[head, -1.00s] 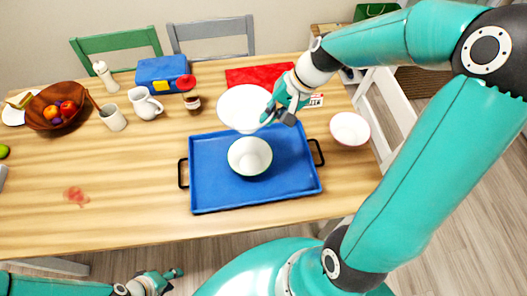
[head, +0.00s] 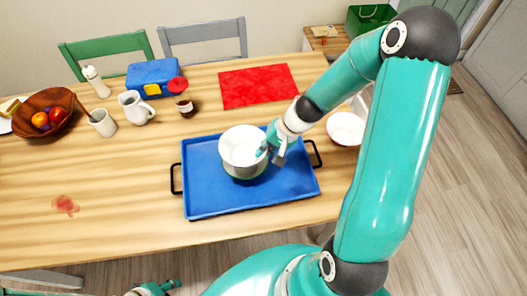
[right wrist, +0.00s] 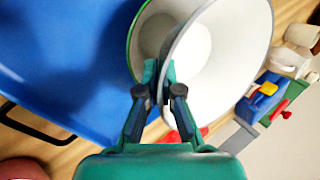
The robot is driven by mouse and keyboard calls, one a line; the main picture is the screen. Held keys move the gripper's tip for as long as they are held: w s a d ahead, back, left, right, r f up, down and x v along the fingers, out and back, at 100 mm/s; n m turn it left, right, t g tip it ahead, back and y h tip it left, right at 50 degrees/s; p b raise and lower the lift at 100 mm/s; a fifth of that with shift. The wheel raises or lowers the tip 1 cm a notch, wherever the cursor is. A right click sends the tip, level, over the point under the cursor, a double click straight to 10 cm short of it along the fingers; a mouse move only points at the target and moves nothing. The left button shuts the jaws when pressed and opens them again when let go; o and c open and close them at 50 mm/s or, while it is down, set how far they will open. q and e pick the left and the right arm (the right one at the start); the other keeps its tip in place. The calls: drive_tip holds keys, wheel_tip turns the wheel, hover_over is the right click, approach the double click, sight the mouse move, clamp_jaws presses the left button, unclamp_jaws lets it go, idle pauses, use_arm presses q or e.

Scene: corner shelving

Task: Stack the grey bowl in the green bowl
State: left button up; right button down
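The grey bowl (head: 241,146) is tilted over the green bowl (head: 240,178) on the blue tray (head: 200,205). My right gripper (head: 272,150) is shut on the grey bowl's near-right rim. In the right wrist view, the fingertips (right wrist: 160,82) pinch the rim of the grey bowl (right wrist: 225,55). The green bowl (right wrist: 133,40), white inside with a green rim, shows partly behind it. The grey bowl overlaps the green bowl's opening; whether they touch is hidden. My left gripper (head: 160,288) is at the bottom edge, partly cut off, its fingers unclear.
Another white bowl (head: 345,129) stands right of the tray, close to my right arm. A red mat (head: 258,86), jar (head: 185,106), pitcher (head: 137,107), mug (head: 102,122) and fruit bowl (head: 47,112) stand behind and left. The table left of the tray is mostly clear.

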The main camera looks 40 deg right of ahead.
drive_tip(key=shift+r, duration=0.1)
drive_tip(key=shift+f+b, duration=0.6)
drive_tip(key=shift+b, duration=0.05)
drive_tip(key=c, duration=1.3)
unclamp_jaws()
